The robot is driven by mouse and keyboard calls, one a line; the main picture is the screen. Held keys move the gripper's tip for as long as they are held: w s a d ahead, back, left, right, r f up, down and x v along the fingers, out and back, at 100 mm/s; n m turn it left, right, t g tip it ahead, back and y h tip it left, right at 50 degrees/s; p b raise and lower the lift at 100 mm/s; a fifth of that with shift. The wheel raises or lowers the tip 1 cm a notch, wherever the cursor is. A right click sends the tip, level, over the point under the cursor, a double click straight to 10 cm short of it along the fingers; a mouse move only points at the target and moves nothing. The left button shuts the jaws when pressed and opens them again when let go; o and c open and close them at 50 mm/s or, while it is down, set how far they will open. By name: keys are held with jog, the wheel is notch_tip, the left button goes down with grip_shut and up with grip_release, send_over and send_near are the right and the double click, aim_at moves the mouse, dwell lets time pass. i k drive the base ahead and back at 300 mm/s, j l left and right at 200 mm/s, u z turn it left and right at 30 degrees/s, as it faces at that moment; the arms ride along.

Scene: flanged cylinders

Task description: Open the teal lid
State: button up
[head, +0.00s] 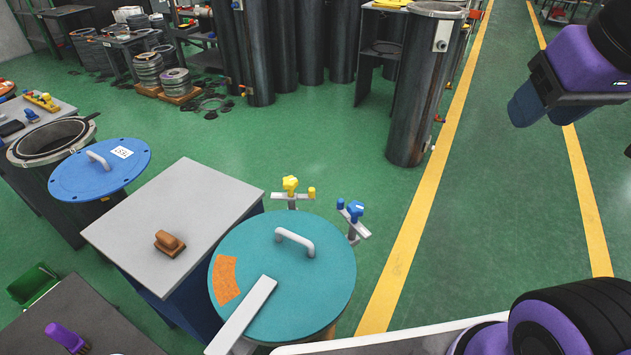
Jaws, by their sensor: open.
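The teal lid (325,275) is a round disc lying flat on top of a drum at the lower middle of the head view. A pale arched handle (295,243) stands near its centre. An orange patch is on its left side, and a pale flat bar (247,312) reaches over its front left edge. Behind the lid are a yellow-knobbed clamp (291,186) and a blue-knobbed clamp (355,210). My gripper (543,105) is at the upper right, open, empty and well apart from the lid. Part of it is hard to make out.
A blue lid (100,170) sits by an open drum (48,142) farther left. A tall dark cylinder (420,100) stands behind. Green floor is clear between the yellow lines.

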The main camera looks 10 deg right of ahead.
aim_at(281, 276)
jog(key=i+u, duration=0.2)
jog(key=u, duration=0.45)
